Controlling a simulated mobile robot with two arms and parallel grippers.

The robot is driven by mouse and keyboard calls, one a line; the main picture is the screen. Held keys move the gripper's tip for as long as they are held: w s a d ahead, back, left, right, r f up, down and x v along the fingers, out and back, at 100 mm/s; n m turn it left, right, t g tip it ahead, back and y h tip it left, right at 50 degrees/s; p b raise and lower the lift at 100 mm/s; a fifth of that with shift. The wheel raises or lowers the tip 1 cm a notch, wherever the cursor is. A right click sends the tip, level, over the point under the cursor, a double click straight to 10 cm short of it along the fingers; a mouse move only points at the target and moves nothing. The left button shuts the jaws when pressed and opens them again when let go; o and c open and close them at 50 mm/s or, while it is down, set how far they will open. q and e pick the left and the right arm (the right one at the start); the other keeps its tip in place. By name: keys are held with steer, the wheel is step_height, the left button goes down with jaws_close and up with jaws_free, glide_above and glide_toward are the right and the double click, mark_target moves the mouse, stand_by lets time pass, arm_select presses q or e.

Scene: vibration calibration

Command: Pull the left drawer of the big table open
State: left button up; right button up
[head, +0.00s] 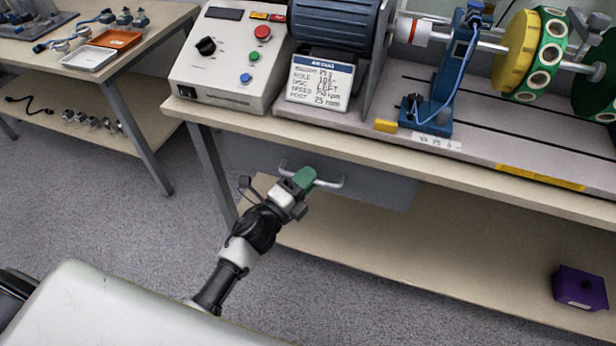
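The big table (470,184) has a grey left drawer (385,188) under its top, near its left leg. The drawer front looks roughly in line with the table edge, and its top edge is hidden by the tabletop. A light metal bar handle (330,184) sits on the drawer front. My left gripper (304,178), with green fingers, is at the middle of the handle and covers part of it. Whether its fingers are closed around the bar cannot be made out. My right gripper is not in view.
A control box (228,55), a sign (320,82) and a motor rig (335,22) stand on the big table. A purple box (580,288) lies on the lower shelf (430,262). A side table (105,62) with trays stands left. Grey floor (110,215) is clear before the tables.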

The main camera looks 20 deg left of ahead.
arm_select(q)
steer(key=shift+w+d, duration=0.1)
steer(key=shift+w, duration=0.1)
jaws_close()
